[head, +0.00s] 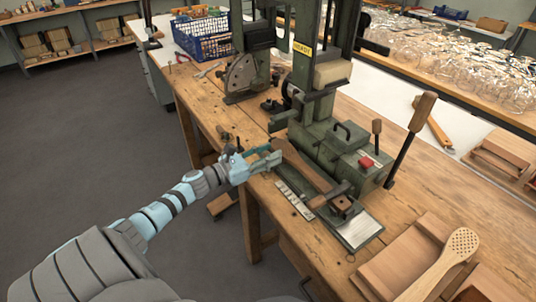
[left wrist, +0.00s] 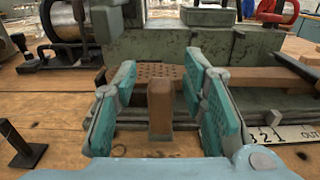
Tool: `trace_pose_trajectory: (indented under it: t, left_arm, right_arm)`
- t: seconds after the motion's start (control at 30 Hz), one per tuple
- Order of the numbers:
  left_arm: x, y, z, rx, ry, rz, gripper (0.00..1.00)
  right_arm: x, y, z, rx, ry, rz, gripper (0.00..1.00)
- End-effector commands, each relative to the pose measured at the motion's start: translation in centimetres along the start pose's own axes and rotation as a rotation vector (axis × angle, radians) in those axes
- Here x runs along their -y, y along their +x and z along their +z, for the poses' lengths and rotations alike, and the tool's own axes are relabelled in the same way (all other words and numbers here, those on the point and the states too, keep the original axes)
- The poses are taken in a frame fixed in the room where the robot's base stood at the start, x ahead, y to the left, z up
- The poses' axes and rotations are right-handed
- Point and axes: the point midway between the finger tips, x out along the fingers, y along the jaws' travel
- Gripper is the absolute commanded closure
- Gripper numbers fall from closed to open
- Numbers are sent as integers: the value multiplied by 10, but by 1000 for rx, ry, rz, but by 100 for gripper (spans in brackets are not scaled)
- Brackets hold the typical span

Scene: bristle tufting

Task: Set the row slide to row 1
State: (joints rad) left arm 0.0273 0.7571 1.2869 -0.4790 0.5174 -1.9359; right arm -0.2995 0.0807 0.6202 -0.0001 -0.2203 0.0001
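The green tufting machine (head: 335,150) stands on the bench, with a wooden brush blank (head: 303,167) lying along its low front slide. A pale number scale (head: 294,199) lies beside it; in the left wrist view the scale (left wrist: 285,136) reads 3, 2, 1 and part of "OUT". I cannot tell which mark the slide stands at. My left gripper (head: 262,160) is at the slide's left end. In the left wrist view my left gripper (left wrist: 160,85) is open, its teal fingers on both sides of an upright wooden post (left wrist: 160,110), with visible gaps. My right gripper is out of view.
A lever with a wooden handle (head: 411,138) and a red button (head: 366,162) are on the machine's right. A wooden tray (head: 405,265) with a drilled paddle brush (head: 445,262) is at front right. A blue crate (head: 203,40) stands at the back left.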

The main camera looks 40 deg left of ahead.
Motion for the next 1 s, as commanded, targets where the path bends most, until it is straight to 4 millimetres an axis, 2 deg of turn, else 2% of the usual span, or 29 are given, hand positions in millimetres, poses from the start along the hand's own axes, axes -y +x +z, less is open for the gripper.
trace_pose_trajectory:
  t: [0.27, 0.37, 0.6, 0.73, 0.83, 1.0]
  left_arm:
    - [0, -5, 0, 0, 1, 0, 62]
    - [0, -22, -1, -4, 1, -2, 62]
    - [1, -80, -2, -10, 1, -5, 62]
    - [1, -106, -2, -9, 0, -5, 62]
    - [1, -117, -1, -5, 0, -3, 62]
    - [0, -120, 0, 0, 0, 0, 62]
  right_arm:
    - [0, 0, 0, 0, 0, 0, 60]
    - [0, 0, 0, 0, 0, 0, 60]
    - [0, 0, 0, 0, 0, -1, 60]
    - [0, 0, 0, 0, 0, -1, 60]
    - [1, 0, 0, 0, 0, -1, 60]
    - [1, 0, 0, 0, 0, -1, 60]
